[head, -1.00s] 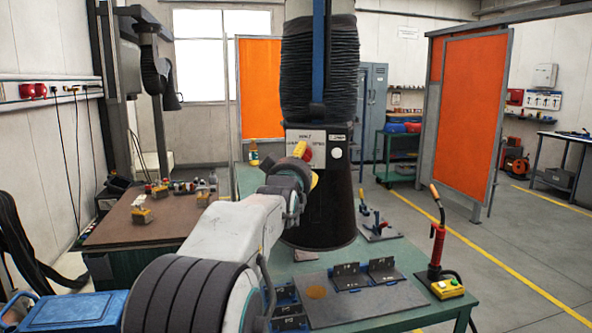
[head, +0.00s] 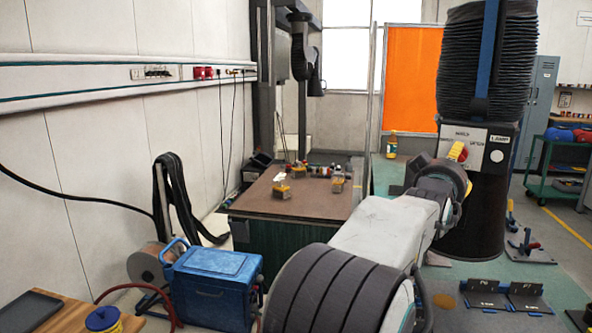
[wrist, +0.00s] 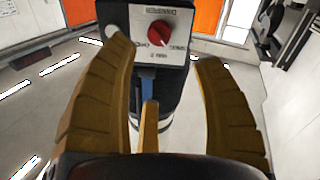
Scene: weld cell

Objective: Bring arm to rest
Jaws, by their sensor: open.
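My arm reaches forward in the head view from the bottom centre toward the black column at the right. My gripper's tip (head: 458,151) shows only as a small yellow and red patch there, in front of the column's panel. In the wrist view my gripper (wrist: 168,85) has its yellow fingers spread wide, with nothing between them but the view beyond. A control panel with a red knob (wrist: 159,33) is ahead of the fingers. I cannot tell the exact gap to it.
A brown table (head: 290,198) with small parts stands left of my arm. A blue case (head: 212,285) is at lower left, near a wooden surface (head: 70,315) with a dark tray. The black bellows column (head: 480,75) rises close to my arm.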

